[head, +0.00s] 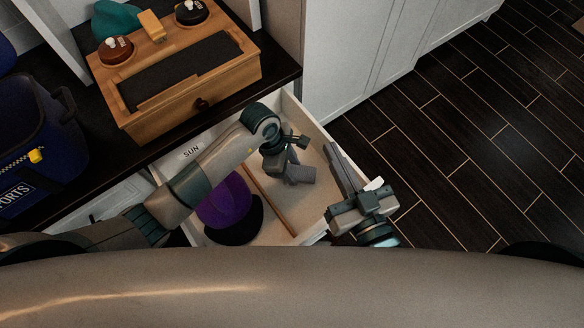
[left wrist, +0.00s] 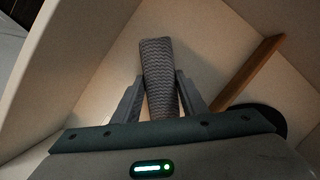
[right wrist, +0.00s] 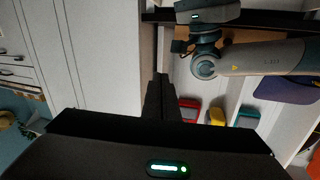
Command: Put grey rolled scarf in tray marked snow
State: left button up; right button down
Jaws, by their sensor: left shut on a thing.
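The grey rolled scarf (left wrist: 157,70) is a patterned roll between the fingers of my left gripper (left wrist: 160,95). The left gripper (head: 292,165) reaches down into the right compartment of the open drawer (head: 318,135). A wooden divider (head: 268,198) splits this drawer, and the scarf is on the side away from the SUN label (head: 191,151). I cannot tell if the scarf touches the drawer floor. No snow marking is readable; my arm covers part of the drawer. My right gripper (head: 342,168) is shut and empty, near the drawer's right front corner.
A purple cap (head: 222,200) and a black round item (head: 238,225) lie in the SUN compartment. A wooden box (head: 190,90) stands on the dark top, a blue bag (head: 40,130) left of it. Dark floor (head: 450,130) at right is clear.

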jog(key=shift+r, duration=0.1)
pick_arm(q)
jog(key=shift+f, duration=0.1)
jog(key=o, duration=1.1)
pick_arm(e)
jog(key=shift+r, duration=0.15)
pick_arm(q)
jog(key=shift+r, duration=0.2)
jog(key=p+v, duration=0.2)
jog(key=v, duration=1)
pick_arm(e)
notch_tip(320, 180, down, 8)
jog(key=s+d+g+h, duration=0.1)
jog(key=d+g, duration=0.1)
jog(key=g, duration=0.2)
jog(key=shift+s+r, duration=0.25)
jog(key=shift+s, duration=0.1)
pick_arm(q)
jog(key=shift+f, duration=0.1)
